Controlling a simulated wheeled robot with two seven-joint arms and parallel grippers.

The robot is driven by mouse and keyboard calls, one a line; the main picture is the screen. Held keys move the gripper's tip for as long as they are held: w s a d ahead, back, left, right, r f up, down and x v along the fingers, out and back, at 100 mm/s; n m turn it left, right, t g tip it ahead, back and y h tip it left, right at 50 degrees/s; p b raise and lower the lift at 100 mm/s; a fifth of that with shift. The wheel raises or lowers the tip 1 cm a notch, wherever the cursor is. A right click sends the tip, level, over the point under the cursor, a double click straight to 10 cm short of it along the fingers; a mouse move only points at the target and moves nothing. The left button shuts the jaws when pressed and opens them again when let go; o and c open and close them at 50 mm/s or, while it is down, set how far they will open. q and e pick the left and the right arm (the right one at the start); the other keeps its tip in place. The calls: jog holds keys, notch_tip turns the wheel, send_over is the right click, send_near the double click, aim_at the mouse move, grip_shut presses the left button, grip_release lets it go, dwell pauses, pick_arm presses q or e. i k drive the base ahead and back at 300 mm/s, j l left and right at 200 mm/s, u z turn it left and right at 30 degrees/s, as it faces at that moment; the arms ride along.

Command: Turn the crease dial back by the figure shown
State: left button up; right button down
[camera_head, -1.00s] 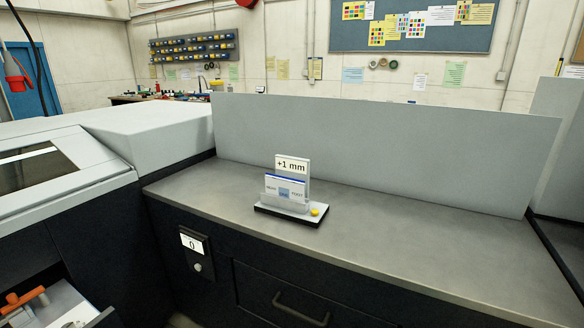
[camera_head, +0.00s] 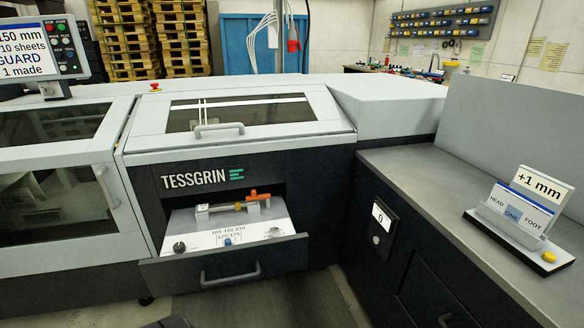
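A card reading "+1 mm" (camera_head: 537,183) stands upright in a small holder (camera_head: 513,222) on the grey counter at the right. A dark panel on the counter's front has a display reading "0" (camera_head: 381,217) with a small round knob (camera_head: 376,240) below it. An open drawer (camera_head: 215,235) under the TESSGRIN machine holds a dark knob (camera_head: 179,247), a small blue piece (camera_head: 228,241), a pale knob (camera_head: 274,232) and an orange handle (camera_head: 257,196). I cannot tell which knob is the crease dial. Neither of my grippers is in view.
The holder also bears HEAD, ONE and FOOT labels and a yellow button (camera_head: 549,256). A screen (camera_head: 39,50) at the upper left reads 150 mm, 10 sheets, GUARD, 1 made. The machine's clear-windowed lid (camera_head: 240,110) is down. The floor (camera_head: 260,305) before the drawer is clear.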

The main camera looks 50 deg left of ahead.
aim_at(275, 232)
jog(key=u, duration=2.05)
